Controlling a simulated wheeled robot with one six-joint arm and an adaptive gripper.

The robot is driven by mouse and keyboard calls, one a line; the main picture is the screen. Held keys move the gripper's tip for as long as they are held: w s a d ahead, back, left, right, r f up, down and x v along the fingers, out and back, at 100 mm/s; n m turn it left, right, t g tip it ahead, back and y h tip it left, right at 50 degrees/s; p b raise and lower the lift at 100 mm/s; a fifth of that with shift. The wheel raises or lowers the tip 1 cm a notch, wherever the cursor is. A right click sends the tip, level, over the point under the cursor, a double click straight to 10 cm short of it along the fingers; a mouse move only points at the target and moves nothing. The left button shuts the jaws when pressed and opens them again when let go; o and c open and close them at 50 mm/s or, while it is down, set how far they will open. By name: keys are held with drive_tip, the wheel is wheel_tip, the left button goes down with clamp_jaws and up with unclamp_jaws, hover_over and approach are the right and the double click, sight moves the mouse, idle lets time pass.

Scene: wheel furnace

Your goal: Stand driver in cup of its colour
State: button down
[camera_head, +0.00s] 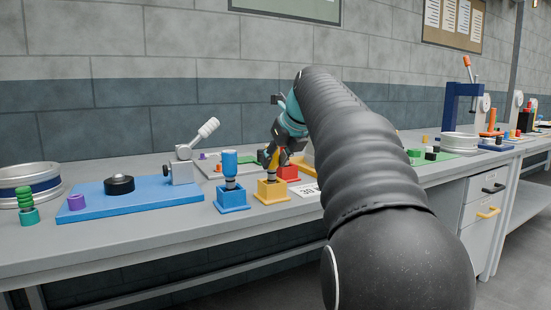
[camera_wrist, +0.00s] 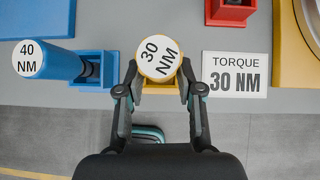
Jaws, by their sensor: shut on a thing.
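The yellow driver, its white cap marked 30 NM (camera_wrist: 158,57), is between the fingers of my gripper (camera_wrist: 158,88) in the wrist view. In the head view my gripper (camera_head: 273,157) is shut on it above the yellow cup (camera_head: 272,192), and a grey shaft runs down to the cup's mouth. How deep it sits is unclear. The yellow cup also shows behind the driver in the wrist view (camera_wrist: 160,91). The blue driver (camera_head: 230,164), marked 40 NM (camera_wrist: 28,57), stands in the blue cup (camera_head: 232,201). The red cup (camera_head: 289,173) is behind the yellow one.
A card reading TORQUE 30 NM (camera_wrist: 235,75) lies right of the yellow cup. A blue plate (camera_head: 130,203) with a black knob (camera_head: 119,184) and a lever clamp (camera_head: 182,165) is left. Bare grey bench (camera_head: 180,240) lies in front.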

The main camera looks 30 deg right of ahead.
drive_tip(key=shift+f, duration=0.1)
drive_tip(key=c, duration=0.7)
unclamp_jaws()
drive_tip(key=shift+o, duration=0.2)
